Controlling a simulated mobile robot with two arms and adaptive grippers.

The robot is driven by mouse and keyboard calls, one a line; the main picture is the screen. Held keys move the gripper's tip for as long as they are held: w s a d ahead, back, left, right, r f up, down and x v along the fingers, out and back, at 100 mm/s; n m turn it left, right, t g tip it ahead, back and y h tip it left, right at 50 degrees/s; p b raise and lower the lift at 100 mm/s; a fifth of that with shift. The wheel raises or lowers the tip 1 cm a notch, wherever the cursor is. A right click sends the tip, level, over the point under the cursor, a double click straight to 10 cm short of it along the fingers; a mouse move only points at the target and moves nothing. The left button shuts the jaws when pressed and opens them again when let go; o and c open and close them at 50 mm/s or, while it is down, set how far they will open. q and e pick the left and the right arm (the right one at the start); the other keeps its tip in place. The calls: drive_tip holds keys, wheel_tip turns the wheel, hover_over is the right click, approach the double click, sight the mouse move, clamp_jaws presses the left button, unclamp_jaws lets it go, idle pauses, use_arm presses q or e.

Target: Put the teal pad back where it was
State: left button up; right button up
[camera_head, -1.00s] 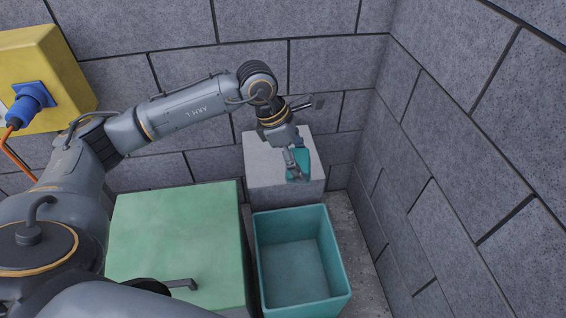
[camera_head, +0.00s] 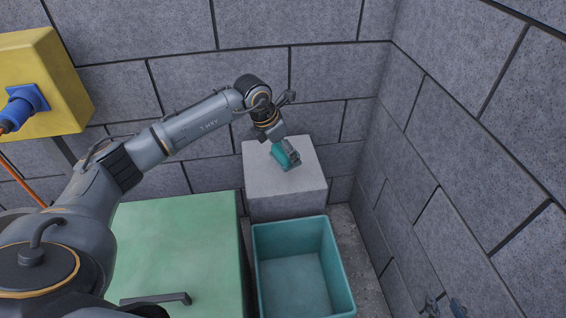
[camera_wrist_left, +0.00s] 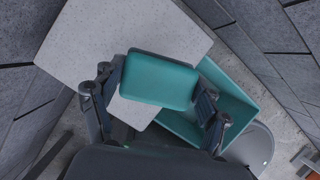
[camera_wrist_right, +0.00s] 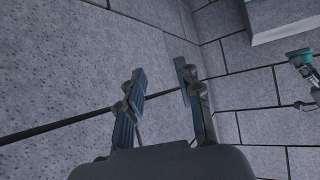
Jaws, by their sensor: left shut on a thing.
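The teal pad (camera_head: 281,157) is a small rounded block over the top of the pale stone block (camera_head: 265,178). My left gripper (camera_head: 288,154) is shut on it. In the left wrist view the pad (camera_wrist_left: 160,80) sits between the two fingers, tilted a little, with the stone block's top behind it. I cannot tell whether the pad touches the stone. My right gripper (camera_head: 445,306) shows small at the lower right, near the right wall. In the right wrist view its fingers (camera_wrist_right: 161,74) are apart with nothing between them.
An open, empty teal bin (camera_head: 296,228) stands in front of the stone block. A green-topped box (camera_head: 180,240) is left of the bin. A yellow box (camera_head: 50,80) with a blue plug is at the left. Grey block walls (camera_head: 470,150) close in behind and to the right.

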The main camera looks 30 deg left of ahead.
sight(283, 152)
use_arm(q)
drive_tip(key=f, duration=0.1)
drive_tip(key=w+a+f, duration=0.1)
drive_tip(key=w+f, duration=0.1)
drive_tip(key=shift+a+b, duration=0.3)
drive_tip(key=shift+b, duration=0.05)
drive_tip(key=shift+w+a+f, duration=0.15)
drive_tip(key=shift+w+f, duration=0.05)
drive_tip(key=shift+f, duration=0.15)
wheel_tip(283, 152, down, 3)
drive_tip(key=shift+a+f+b, duration=0.1)
drive_tip(key=shift+b, duration=0.65)
use_arm(e)
drive_tip(key=w+a+r+t+y, duration=0.1)
drive_tip(key=w+r+t, duration=0.1)
drive_tip(key=r, duration=0.3)
drive_tip(key=w+a+r+t, duration=0.1)
drive_tip(key=w+r+t, duration=0.1)
drive_tip(key=r+t, duration=0.2)
drive_tip(key=shift+w+a+r+t+y, duration=0.3)
drive_tip(key=shift+a+r+t+y, duration=0.1)
drive_tip(key=shift+r, duration=0.3)
drive_tip(key=shift+r, duration=0.15)
use_arm(q)
drive_tip(key=o, duration=1.1)
drive_tip(key=shift+f, duration=0.1)
use_arm(e)
drive_tip(key=shift+r, duration=0.1)
